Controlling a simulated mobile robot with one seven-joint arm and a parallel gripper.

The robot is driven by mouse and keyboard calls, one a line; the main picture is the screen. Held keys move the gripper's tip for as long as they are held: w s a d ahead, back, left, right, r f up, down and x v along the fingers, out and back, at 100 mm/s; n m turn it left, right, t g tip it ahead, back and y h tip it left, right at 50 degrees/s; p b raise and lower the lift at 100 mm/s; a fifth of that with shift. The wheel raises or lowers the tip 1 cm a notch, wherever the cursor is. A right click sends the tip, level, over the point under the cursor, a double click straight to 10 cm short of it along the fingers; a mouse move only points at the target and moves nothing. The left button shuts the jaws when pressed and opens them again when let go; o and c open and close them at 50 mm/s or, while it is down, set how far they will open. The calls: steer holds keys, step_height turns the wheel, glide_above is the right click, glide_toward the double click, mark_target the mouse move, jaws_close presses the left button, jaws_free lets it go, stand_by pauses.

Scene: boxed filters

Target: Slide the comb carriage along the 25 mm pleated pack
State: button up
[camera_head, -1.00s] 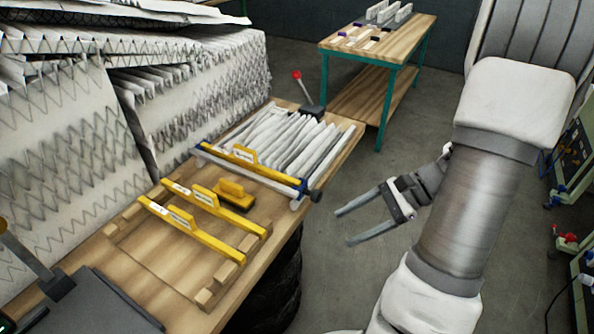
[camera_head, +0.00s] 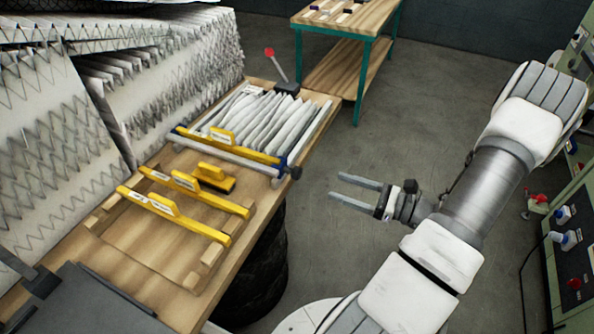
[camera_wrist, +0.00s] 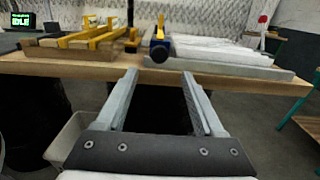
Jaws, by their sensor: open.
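The white pleated pack (camera_head: 262,118) lies in a rail frame on the wooden bench; it also shows in the wrist view (camera_wrist: 215,50). A yellow comb carriage (camera_head: 235,146) spans the rails at the pack's near end, with a raised yellow handle and a dark knob at its right end. Two more yellow comb bars (camera_head: 180,213) lie across a wooden rack nearer me. Their labels are too small to read. My gripper (camera_head: 354,188) is open and empty, right of the bench over the floor. In the wrist view its fingers (camera_wrist: 160,90) point at the bench edge.
A yellow-handled brush (camera_head: 215,177) lies between the carriage and the rack. A red-knobbed lever (camera_head: 275,62) stands at the bench's far end. Large pleated stacks (camera_head: 130,80) line the left. A second table (camera_head: 345,20) stands behind. Floor around my gripper is clear.

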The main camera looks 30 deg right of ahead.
mark_target(300, 174)
steer(key=x, duration=1.2)
steer(key=shift+w+a+p, duration=0.1)
steer(key=shift+a+p, duration=0.1)
steer(key=shift+p, duration=0.2)
jaws_close()
stand_by(0.7)
